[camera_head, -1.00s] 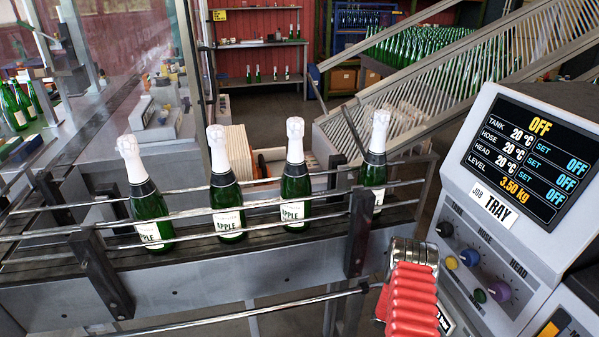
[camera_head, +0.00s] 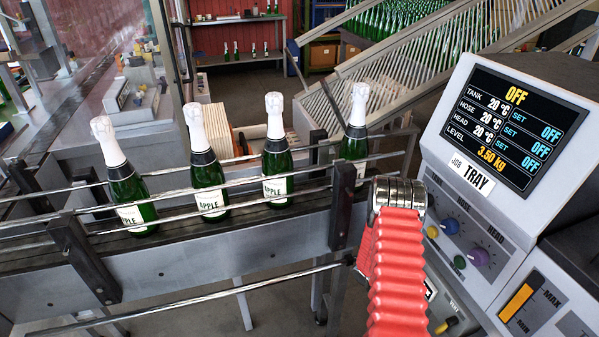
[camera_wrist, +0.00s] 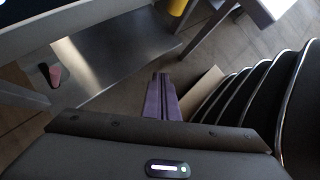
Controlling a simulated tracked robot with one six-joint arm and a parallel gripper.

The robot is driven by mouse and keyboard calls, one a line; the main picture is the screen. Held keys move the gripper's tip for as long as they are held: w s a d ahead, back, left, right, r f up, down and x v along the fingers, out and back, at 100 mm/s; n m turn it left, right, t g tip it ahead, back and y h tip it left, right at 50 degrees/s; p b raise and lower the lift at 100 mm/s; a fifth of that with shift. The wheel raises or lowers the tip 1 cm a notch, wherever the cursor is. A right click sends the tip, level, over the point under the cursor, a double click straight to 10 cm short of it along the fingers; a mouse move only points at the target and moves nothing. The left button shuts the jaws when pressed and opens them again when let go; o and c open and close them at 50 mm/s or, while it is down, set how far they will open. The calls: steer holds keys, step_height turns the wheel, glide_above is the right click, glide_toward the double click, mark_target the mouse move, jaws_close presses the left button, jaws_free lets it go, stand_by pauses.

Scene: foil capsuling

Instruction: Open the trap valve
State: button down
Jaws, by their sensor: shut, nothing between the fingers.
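I cannot pick out the trap valve for certain in either view. My gripper (camera_wrist: 162,97) shows in the wrist view as two purple fingers closed together, with nothing visible between them. It is over the grey floor, apart from any surface I can make out. In the head view my red bellows-covered arm stands in front of the control console, and the gripper cannot be made out. A small reddish part (camera_wrist: 55,75) sits in a dark slot on a grey metal surface at the left of the wrist view.
The control console (camera_head: 476,190) reads OFF, TRAY and 3.50 kg. A conveyor (camera_head: 200,262) with rails carries several green bottles (camera_head: 207,186) with white foil tops. In the wrist view, a yellow cylinder (camera_wrist: 177,6) is at the top, and dark ribbed curves fill the right.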

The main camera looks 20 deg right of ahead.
steer(key=w+a+r+m+t+y, duration=0.1)
steer(key=w+a+r+m, duration=0.15)
steer(key=a+r, duration=0.45)
steer(key=w+a+r+m+t, duration=0.2)
steer(key=a+r+m, duration=0.15)
steer(key=r, duration=0.75)
steer(key=w+a+r+m+t+y, duration=0.1)
steer(key=w+a+r+m, duration=0.15)
steer(key=a+r, duration=0.55)
steer(key=s+a+r+t, duration=0.2)
steer(key=a+r, duration=0.3)
steer(key=r, duration=0.3)
steer(key=s+a+r+t+y, duration=0.1)
steer(key=a+r+t, duration=0.3)
steer(key=r, duration=0.5)
steer(key=s+a+r+t+y, duration=0.1)
steer(key=s+a+r+t, duration=0.2)
steer(key=a+r, duration=0.5)
steer(key=shift+s+a+r, duration=0.15)
steer(key=shift+s+r, duration=0.05)
steer(key=shift+r, duration=0.3)
